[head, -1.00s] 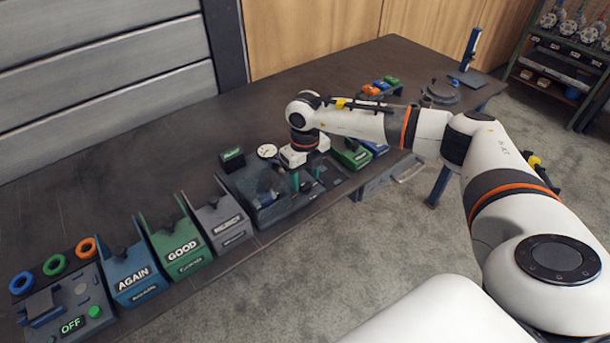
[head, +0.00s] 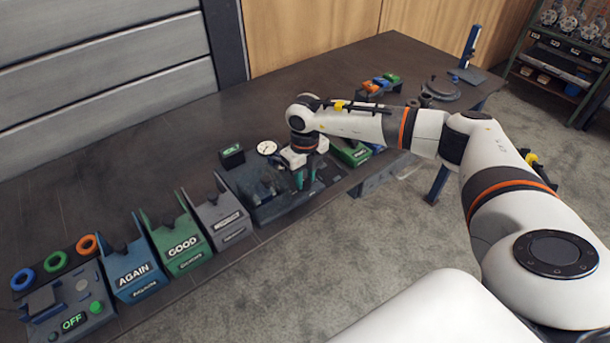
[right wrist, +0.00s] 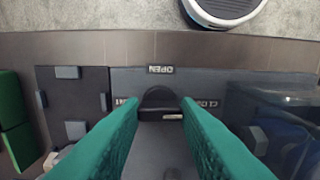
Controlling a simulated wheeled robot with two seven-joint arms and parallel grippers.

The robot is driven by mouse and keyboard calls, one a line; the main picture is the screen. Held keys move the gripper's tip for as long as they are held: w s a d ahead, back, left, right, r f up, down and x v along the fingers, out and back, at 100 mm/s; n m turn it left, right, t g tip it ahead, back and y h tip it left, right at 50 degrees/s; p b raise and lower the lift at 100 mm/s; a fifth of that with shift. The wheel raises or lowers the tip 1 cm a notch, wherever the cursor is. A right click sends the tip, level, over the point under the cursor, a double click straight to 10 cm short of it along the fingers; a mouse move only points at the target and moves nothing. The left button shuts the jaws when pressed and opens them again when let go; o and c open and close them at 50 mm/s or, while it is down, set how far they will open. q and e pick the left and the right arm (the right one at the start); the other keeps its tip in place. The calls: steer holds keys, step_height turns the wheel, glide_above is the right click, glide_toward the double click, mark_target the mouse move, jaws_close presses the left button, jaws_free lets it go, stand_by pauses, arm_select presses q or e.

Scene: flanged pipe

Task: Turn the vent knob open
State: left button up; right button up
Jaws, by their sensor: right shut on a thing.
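The vent knob (right wrist: 158,98) is dark and rounded, set on a dark panel in the right wrist view. An OPEN label (right wrist: 160,69) lies above it in that view, and a partly covered label (right wrist: 207,103) lies to its right. A small pale strip shows at the knob's lower edge; I cannot tell which way the knob points. My right gripper (right wrist: 160,108) has its green fingers on both sides of the knob, shut on it. In the head view my right gripper (head: 305,181) is down at the dark test station (head: 262,208), hiding the knob. My left gripper is out of view.
A round gauge (head: 267,147) and a small green display (head: 231,154) stand behind the station. Grey, green GOOD (head: 182,247) and blue AGAIN (head: 134,275) bins stand left.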

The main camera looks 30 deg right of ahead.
steer(key=n+b, duration=0.2)
steer(key=n, duration=0.2)
steer(key=shift+f+b, duration=0.1)
steer(key=shift+b, duration=0.25)
steer(key=n+b, duration=0.2)
steer(key=n, duration=0.2)
steer(key=shift+n+b, duration=0.3)
steer(key=shift+b, duration=0.05)
steer(key=n+b, duration=0.2)
steer(key=n, duration=0.2)
steer(key=shift+n+b, duration=1.15)
steer(key=shift+n, duration=1.35)
steer(key=shift+r, duration=0.2)
steer(key=o, duration=1)
